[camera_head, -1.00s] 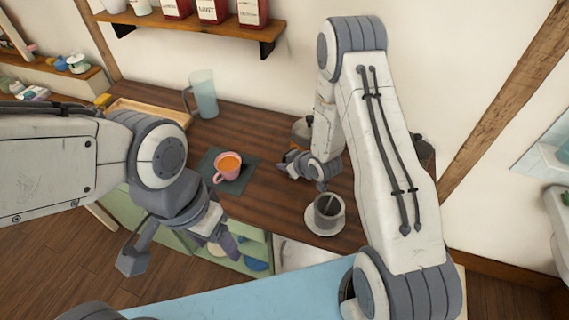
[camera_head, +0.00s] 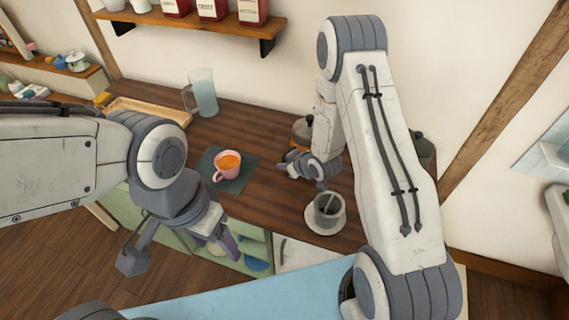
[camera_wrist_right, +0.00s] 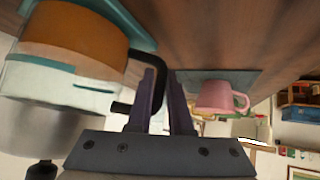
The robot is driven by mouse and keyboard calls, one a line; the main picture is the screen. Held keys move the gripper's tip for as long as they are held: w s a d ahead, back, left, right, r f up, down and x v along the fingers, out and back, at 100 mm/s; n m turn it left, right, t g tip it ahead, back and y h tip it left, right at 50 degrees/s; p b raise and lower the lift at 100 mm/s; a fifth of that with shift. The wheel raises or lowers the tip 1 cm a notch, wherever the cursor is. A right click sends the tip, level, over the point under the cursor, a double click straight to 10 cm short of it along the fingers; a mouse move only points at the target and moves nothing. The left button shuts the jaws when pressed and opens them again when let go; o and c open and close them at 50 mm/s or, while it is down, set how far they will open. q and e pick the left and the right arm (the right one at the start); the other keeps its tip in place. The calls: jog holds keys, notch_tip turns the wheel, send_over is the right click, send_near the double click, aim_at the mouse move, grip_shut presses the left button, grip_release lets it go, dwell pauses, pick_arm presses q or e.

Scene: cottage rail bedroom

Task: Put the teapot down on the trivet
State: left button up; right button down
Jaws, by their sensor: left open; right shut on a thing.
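The teapot (camera_wrist_right: 70,50) has clear walls, orange-brown tea inside and a black handle. My right gripper (camera_wrist_right: 165,95) is shut on that handle in the right wrist view, where the counter appears at the top. A teal rim (camera_wrist_right: 143,28), apparently the trivet, shows at the teapot's base; I cannot tell whether they touch. In the head view the teapot (camera_head: 301,132) stands out behind my right arm, mostly hidden, and no trivet shows there. My right gripper (camera_head: 299,163) is beside it. My left gripper (camera_head: 181,254) is open and empty in front of the counter.
A pink mug (camera_head: 227,165) of orange drink sits on a dark mat (camera_head: 240,182). A grey cup on a saucer (camera_head: 325,229) stands near the counter's front edge. A glass pitcher (camera_head: 203,94) and wooden tray (camera_head: 150,110) are further left. Bare counter lies between mug and saucer.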

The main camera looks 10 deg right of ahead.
jog(key=c, duration=0.8)
grip_release()
jog(key=shift+w+r, duration=0.1)
jog(key=shift+o, duration=0.2)
jog(key=b+v, duration=0.1)
jog(key=v, duration=0.9)
jog(key=shift+d, duration=0.1)
jog(key=s+a+r+g, duration=0.3)
jog(key=s+a+r, duration=0.1)
jog(key=s, duration=0.4)
jog(key=s+a+r+n+g+h, duration=0.1)
jog(key=s+a+r, duration=0.3)
jog(key=s, duration=0.5)
jog(key=s+a+r+g+h, duration=0.1)
jog(key=s+a+r+g, duration=0.3)
jog(key=s, duration=0.4)
notch_tip(320, 180, up, 3)
jog(key=shift+s+a+f+g+b, duration=0.2)
jog(key=shift+a+g+b, duration=0.15)
jog(key=shift+a, duration=0.2)
